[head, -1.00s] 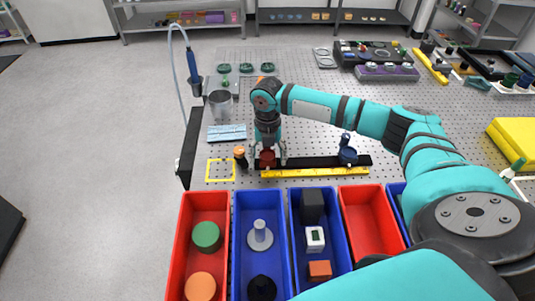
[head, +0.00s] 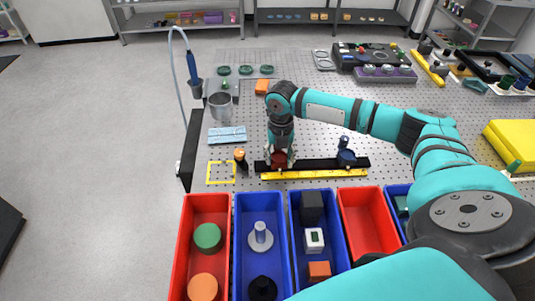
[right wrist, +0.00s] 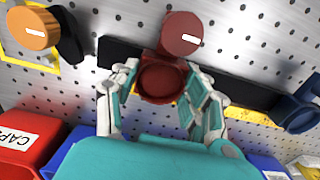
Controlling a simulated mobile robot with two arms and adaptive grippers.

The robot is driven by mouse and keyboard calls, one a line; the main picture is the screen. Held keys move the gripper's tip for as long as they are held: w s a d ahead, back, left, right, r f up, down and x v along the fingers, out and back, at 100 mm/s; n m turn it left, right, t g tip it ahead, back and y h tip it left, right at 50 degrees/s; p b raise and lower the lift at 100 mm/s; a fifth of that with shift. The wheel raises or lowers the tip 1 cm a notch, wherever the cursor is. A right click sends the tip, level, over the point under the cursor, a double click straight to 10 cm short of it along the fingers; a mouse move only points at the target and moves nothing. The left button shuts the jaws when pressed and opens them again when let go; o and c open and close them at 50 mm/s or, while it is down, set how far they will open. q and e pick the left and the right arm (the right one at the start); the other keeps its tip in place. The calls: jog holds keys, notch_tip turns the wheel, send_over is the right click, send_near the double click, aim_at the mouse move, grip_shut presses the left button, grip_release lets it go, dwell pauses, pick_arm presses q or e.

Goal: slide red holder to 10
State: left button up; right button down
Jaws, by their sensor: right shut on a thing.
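The red holder (head: 278,160) sits on the black rail (head: 318,163), near its left end. My right gripper (head: 281,158) is shut on the red holder, with a finger on each side of it. In the right wrist view the red holder (right wrist: 163,77) lies between the fingers of the right gripper (right wrist: 161,95). A yellow scale (head: 315,174) runs along the front of the rail; its numbers are too small to read. A blue holder (head: 346,156) sits on the rail further right. My left gripper is not in view.
An orange-topped piece (head: 240,155) stands just left of the rail, beside a yellow square outline (head: 221,172). Red and blue bins (head: 233,230) line the front. Rail between the two holders is free.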

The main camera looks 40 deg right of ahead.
aim_at(297, 163)
jog(key=s+d, duration=0.2)
jog(key=d, duration=0.1)
jog(key=s+d+p, duration=0.1)
jog(key=d, duration=0.1)
jog(key=shift+w+a, duration=0.1)
jog(key=shift+a, duration=0.05)
jog(key=c, duration=0.6)
grip_release()
jog(key=shift+c, duration=0.2)
jog(key=shift+r, duration=0.1)
notch_tip(297, 163, up, 12)
dwell(0.4)
